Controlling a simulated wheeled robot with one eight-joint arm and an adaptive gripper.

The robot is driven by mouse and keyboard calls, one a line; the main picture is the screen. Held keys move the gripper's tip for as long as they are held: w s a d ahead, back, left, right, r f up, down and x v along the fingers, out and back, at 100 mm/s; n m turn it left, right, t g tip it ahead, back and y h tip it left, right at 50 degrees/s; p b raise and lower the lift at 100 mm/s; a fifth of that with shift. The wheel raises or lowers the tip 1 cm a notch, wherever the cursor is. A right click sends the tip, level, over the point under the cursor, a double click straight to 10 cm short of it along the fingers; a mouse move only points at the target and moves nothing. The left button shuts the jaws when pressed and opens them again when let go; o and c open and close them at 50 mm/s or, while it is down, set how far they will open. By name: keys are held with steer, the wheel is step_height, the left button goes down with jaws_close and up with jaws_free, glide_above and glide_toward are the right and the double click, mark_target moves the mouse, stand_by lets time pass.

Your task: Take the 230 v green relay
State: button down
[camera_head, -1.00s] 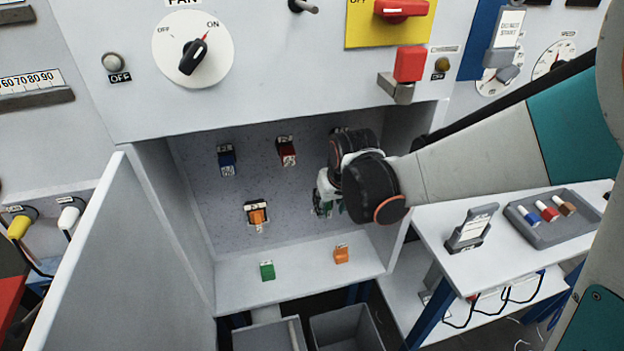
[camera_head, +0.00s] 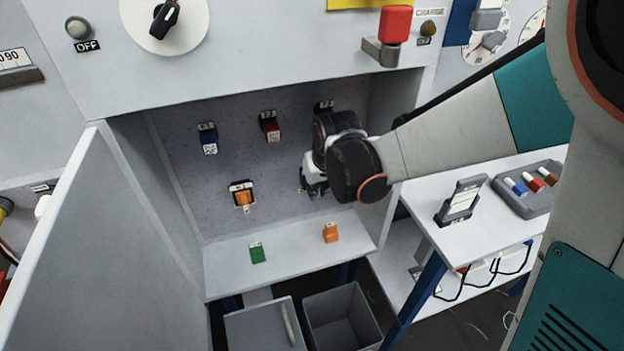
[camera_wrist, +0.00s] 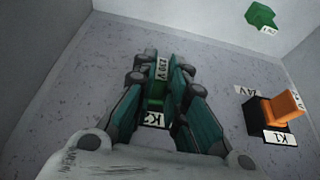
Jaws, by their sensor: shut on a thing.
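A green relay (camera_wrist: 156,92) with a white "230 V" label sits between my gripper's fingers in the wrist view. My gripper (camera_wrist: 160,78) is shut on it, a finger on either side. A socket label reading "K2" (camera_wrist: 153,119) shows just beside the relay; whether the relay is fully seated there I cannot tell. In the head view my gripper (camera_head: 314,188) is at the right of the cabinet's back panel, and my wrist hides most of the relay. Another green relay (camera_head: 257,253) stands on the shelf below; its label is too small to read.
An orange relay (camera_head: 243,198) sits in a socket labelled K1, left of my gripper. Blue (camera_head: 208,139) and red (camera_head: 270,127) relays are above. A loose orange relay (camera_head: 331,233) stands on the shelf (camera_head: 290,262). The open door (camera_head: 95,240) and cabinet side walls bound the space.

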steer(key=shift+s, duration=0.2)
steer(key=shift+s+d, duration=0.15)
steer(key=shift+s, duration=0.15)
steer(key=shift+s, duration=0.15)
steer(key=shift+s+d+r, duration=0.1)
steer(key=shift+s+d, duration=0.2)
steer(key=shift+s, duration=0.7)
steer(key=shift+s+d, duration=0.25)
steer(key=shift+s, duration=0.7)
steer(key=shift+s, duration=0.1)
